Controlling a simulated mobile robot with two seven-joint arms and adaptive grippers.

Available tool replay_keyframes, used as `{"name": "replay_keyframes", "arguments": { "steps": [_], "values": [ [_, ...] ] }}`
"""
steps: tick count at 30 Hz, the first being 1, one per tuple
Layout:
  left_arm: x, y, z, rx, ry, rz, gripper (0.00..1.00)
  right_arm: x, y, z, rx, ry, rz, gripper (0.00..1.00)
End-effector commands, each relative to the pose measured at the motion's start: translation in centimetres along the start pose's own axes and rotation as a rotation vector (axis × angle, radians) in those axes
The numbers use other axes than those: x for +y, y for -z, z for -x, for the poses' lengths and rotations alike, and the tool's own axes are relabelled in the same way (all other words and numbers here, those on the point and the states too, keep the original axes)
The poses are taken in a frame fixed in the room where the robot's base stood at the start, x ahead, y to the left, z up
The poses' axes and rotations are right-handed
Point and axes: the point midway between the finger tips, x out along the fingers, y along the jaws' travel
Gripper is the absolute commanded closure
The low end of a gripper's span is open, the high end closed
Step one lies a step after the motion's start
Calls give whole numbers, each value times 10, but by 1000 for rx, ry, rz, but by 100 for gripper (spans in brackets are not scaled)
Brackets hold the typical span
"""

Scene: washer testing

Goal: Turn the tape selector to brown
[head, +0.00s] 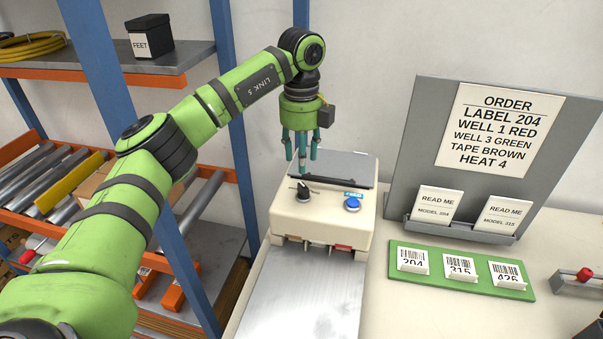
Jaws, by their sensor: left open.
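The cream machine (325,221) stands at the picture's centre with a black pointer knob (304,193) on its sloped top, which I take to be the tape selector. The marks around the knob are too small to read. A blue button (352,204) sits to the knob's right. My left gripper (300,160) is open and empty, pointing down above the back of the machine top, just behind the knob. A gap seems to remain between its teal fingers and the knob. My right gripper is not in view.
A grey order board (427,160) at the right reads "TAPE BROWN". A green rack (460,280) holds label cards 204, 315 and 426. A metal plate (303,295) lies in front of the machine. Orange-edged shelving (180,70) with blue posts stands at the left.

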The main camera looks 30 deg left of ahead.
Motion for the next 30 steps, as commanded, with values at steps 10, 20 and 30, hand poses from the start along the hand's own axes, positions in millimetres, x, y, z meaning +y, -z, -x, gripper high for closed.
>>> {"name": "replay_keyframes", "arguments": {
  "steps": [10, 20, 30],
  "values": [
    [0, 0, 38, 1, 1, -1, 55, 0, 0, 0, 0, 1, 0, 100],
    [0, 0, 38, 1, 0, -1, 55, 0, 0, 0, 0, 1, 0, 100],
    [0, 0, 63, 0, 1, -1, 55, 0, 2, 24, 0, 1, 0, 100]
  ]
}}
